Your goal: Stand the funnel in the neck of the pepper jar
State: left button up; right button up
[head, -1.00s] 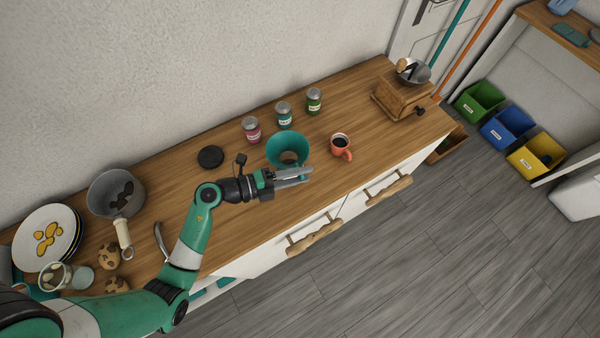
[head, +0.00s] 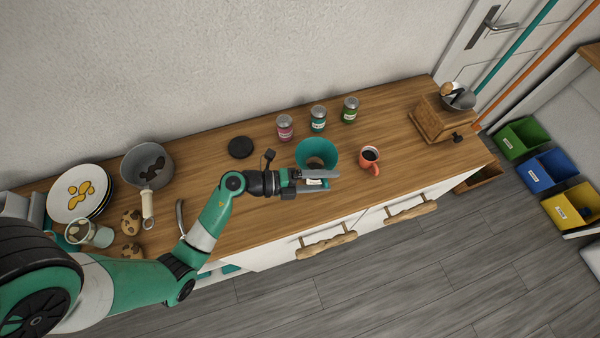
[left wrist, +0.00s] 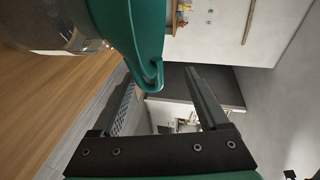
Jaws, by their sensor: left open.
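The teal funnel (head: 317,147) is upright with its wide mouth up, near the front of the wooden counter. A glass jar with a pale label (head: 315,182) stands directly beneath it, apparently the pepper jar; part of the glass shows in the left wrist view (left wrist: 40,22). The funnel's spout and the jar's neck are hidden. My left gripper (head: 334,180) is open at the front side of the funnel. In the left wrist view the funnel's loop tab (left wrist: 150,78) is by the fingertips (left wrist: 163,75), apparently not clamped. My right gripper is not in view.
An orange mug (head: 371,162) stands close on the right. Several items surround the work spot: labelled spice jars (head: 318,119) behind, a black disc (head: 241,147) to the left, a pan (head: 148,163) and plates (head: 78,194) farther left.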

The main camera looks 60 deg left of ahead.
pick_arm(q)
jog(key=p+v, duration=0.2)
jog(key=v, duration=0.9)
jog(key=shift+s, duration=0.25)
